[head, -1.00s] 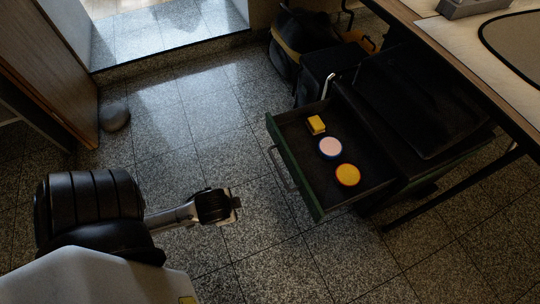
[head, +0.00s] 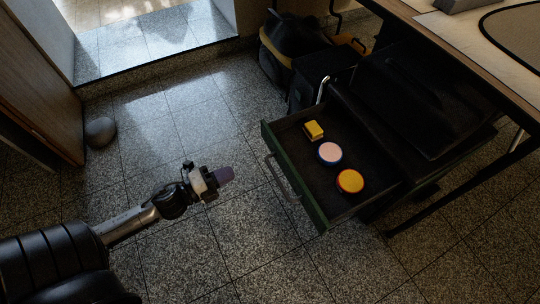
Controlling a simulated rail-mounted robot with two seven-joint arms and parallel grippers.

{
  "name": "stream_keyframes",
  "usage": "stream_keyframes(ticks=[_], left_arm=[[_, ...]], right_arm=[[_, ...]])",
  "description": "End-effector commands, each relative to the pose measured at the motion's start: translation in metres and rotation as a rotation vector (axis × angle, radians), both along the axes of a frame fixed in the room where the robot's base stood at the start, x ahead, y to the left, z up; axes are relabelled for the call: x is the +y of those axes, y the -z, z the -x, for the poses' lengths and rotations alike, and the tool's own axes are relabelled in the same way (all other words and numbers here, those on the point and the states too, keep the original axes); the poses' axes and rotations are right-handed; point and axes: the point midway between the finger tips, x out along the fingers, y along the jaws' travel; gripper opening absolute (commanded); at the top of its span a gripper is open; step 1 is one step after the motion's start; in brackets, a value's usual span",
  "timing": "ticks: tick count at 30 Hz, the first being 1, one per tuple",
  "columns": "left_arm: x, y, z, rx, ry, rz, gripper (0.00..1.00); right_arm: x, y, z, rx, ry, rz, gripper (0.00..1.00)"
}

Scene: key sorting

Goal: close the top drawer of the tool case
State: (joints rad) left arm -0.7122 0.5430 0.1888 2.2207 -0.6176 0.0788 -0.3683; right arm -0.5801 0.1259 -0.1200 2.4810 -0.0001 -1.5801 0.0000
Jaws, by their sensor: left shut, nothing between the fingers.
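The tool case (head: 405,110) is black and stands partly under the table at the right. Its top drawer (head: 297,179), with a green front, is pulled out toward the left. A metal handle (head: 281,178) is on the drawer front. In the drawer lie a yellow block (head: 313,130), a pink round tin with a blue rim (head: 330,153) and an orange-yellow round tin (head: 350,181). My right gripper is not in view.
The table (head: 455,55) overhangs the case at the upper right, with a dark leg (head: 470,180) below. Dark bags (head: 300,45) stand behind the case. A round grey stone-like object (head: 100,131) lies by the wooden door (head: 35,75). The floor left of the drawer is clear.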

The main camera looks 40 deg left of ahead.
Motion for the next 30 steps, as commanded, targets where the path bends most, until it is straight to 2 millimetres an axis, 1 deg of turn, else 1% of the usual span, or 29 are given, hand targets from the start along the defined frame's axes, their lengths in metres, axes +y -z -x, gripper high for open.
stream_keyframes(ticks=[4, 8, 11, 21, 24, 30], left_arm=[[-0.011, -0.005, 0.002, -0.040, 0.065, -0.027, 0.00], [-0.014, -0.004, -0.007, -0.047, 0.067, -0.048, 0.00], [-0.018, -0.003, -0.020, -0.049, 0.067, -0.049, 0.00], [-0.035, -0.004, -0.075, -0.048, 0.065, -0.049, 0.00], [-0.039, -0.004, -0.088, -0.047, 0.064, -0.047, 0.00], [-0.047, -0.004, -0.110, -0.045, 0.063, -0.046, 0.00]], right_arm=[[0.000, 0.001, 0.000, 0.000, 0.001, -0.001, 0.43], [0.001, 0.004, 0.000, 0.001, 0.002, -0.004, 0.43], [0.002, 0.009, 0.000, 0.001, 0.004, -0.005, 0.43], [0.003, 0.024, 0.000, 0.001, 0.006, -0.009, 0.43], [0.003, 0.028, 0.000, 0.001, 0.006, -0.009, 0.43], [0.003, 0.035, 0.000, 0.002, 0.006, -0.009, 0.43]])
